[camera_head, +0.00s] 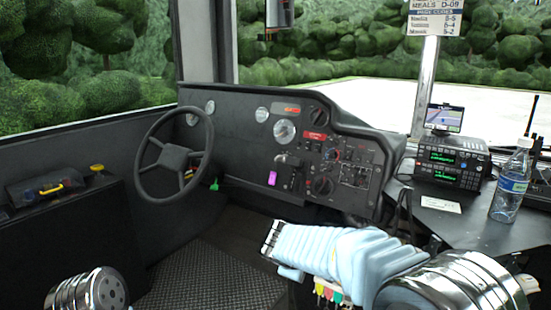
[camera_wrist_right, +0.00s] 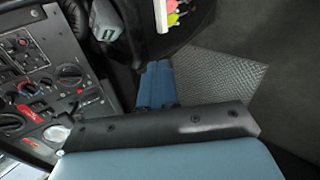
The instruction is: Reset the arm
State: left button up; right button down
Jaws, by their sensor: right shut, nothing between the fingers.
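My right arm comes in from the lower right in the head view, with a chrome joint and a light blue wrist and hand. My right gripper (camera_head: 269,239) reaches left in front of the dashboard, above the dark floor. In the right wrist view the blue fingers of the gripper (camera_wrist_right: 157,85) lie side by side, shut with nothing between them. Of my left arm only a chrome joint shows at the lower left of the head view; its gripper is out of view.
The dashboard (camera_head: 240,135) with dials and switches stands behind the right gripper, and the steering wheel (camera_head: 137,166) is left of it. A water bottle (camera_head: 511,183) and a radio (camera_head: 452,163) stand on the right counter (camera_head: 470,232). Ribbed floor (camera_head: 215,280) is clear between the arms.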

jog(key=s+d+f+m+g+y, duration=0.15)
jog(key=s+f, duration=0.25)
jog(key=f, duration=0.5)
jog(key=s+f+m+g+y, duration=0.2)
jog(key=s+f, duration=0.2)
jog(key=f, duration=0.5)
jog(key=s+d+f+m+g+y, duration=0.1)
jog(key=s+f+g+y, duration=0.1)
jog(key=s+f, duration=0.5)
jog(key=s+d+f+m+y, duration=0.1)
jog(key=s+f+m+y, duration=0.1)
jog(key=s+f+m, duration=0.7)
jog(key=s+f+g, duration=0.1)
jog(key=s+f, duration=0.1)
jog(key=s, duration=0.2)
jog(key=shift+s+m, duration=0.15)
jog(key=shift+m, duration=0.2)
jog(key=shift+y, duration=0.25)
